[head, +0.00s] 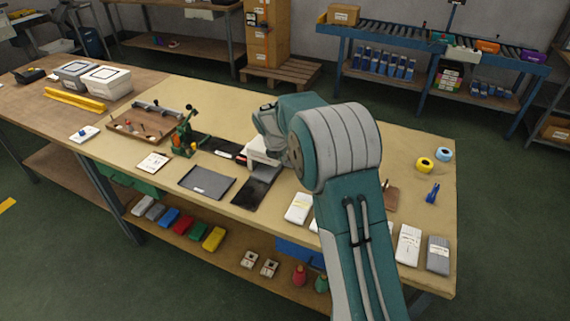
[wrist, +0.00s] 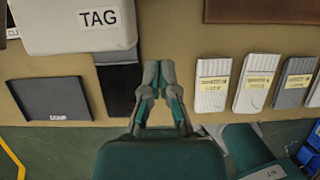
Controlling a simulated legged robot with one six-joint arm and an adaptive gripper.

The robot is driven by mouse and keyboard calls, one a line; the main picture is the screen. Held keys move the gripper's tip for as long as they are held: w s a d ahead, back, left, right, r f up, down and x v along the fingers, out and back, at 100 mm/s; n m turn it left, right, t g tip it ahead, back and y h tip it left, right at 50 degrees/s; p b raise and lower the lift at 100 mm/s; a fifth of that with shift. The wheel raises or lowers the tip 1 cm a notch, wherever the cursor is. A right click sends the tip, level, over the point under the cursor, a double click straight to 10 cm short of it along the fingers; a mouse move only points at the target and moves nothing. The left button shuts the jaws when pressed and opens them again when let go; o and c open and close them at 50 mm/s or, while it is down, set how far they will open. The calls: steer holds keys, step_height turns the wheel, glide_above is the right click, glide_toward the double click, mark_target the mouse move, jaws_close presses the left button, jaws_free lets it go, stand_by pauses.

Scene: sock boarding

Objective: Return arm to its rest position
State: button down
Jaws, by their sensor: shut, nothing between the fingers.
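My gripper (wrist: 158,88) shows in the wrist view, its green and grey fingers together and empty. It hangs above the front part of the tan workbench (wrist: 175,50), between a black mat (wrist: 118,88) on the left and several banded sock bundles on the right. In the head view my green and grey arm reaches over the bench, folded at a large joint, and the fingers are hidden behind it. A white sock bundle (wrist: 211,86), a second white one (wrist: 256,85) and a grey one (wrist: 293,84) lie in a row in the wrist view.
A white block marked TAG (wrist: 75,25) stands left of my gripper. A dark tray (head: 207,183) lies near the bench's front edge. A green hand press (head: 184,138) stands farther left. Yellow tape (head: 425,164) and blue tape (head: 444,154) lie at the right.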

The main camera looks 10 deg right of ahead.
steer(key=s+d+r+m+y, duration=0.1)
steer(key=s+d+r+m, duration=0.1)
steer(key=s+r+m, duration=1.4)
steer(key=s+r+m+t+y, duration=0.1)
steer(key=s+m, duration=1.1)
steer(key=s, duration=1.2)
steer(key=shift+a+r+m+t+y, duration=0.2)
steer(key=shift+r+m+t+y, duration=0.1)
steer(key=shift+m+t, duration=0.15)
